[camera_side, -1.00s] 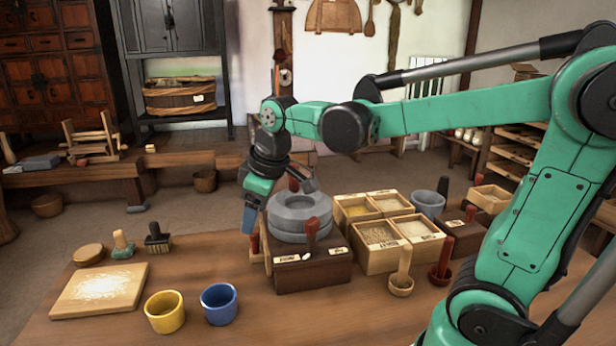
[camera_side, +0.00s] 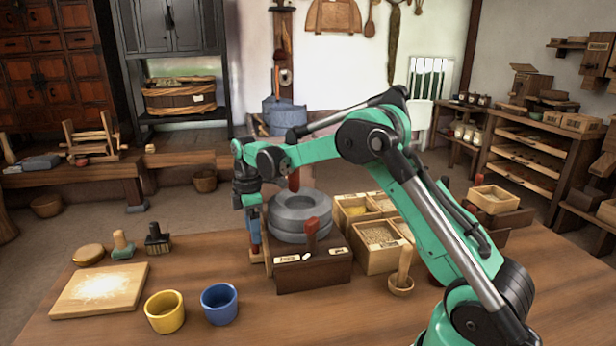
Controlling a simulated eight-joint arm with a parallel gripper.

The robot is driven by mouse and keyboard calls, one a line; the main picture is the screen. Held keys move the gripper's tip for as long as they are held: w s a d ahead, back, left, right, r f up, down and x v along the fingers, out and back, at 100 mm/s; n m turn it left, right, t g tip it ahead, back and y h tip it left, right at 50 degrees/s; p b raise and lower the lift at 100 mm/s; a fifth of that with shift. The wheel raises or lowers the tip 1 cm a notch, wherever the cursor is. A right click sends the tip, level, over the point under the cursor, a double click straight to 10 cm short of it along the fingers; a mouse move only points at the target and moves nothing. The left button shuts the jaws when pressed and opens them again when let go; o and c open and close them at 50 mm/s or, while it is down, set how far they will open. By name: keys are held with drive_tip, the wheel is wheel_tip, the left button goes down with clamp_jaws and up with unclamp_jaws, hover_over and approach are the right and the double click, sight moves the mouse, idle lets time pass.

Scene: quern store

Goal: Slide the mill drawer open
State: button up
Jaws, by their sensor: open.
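The mill has a grey round stone (camera_side: 290,228) on a dark wooden base (camera_side: 325,275) with small pale labels. A red upright handle (camera_side: 311,232) stands at its front. The drawer appears to be at the base's left end, where a light wooden edge (camera_side: 267,243) shows. A red piece, perhaps its knob, is mostly hidden behind my fingers. My gripper (camera_side: 254,234) points down at that left end, with blue fingers close to the red piece. It is open. I cannot tell whether the fingers touch the red piece, or how far the drawer is out.
The table between the brushes and the mill is clear.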

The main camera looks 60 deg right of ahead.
drive_tip(key=shift+s+f, duration=0.1)
drive_tip(key=shift+f, duration=0.9)
clamp_jaws()
drive_tip(key=shift+a, duration=0.1)
idle(0.6)
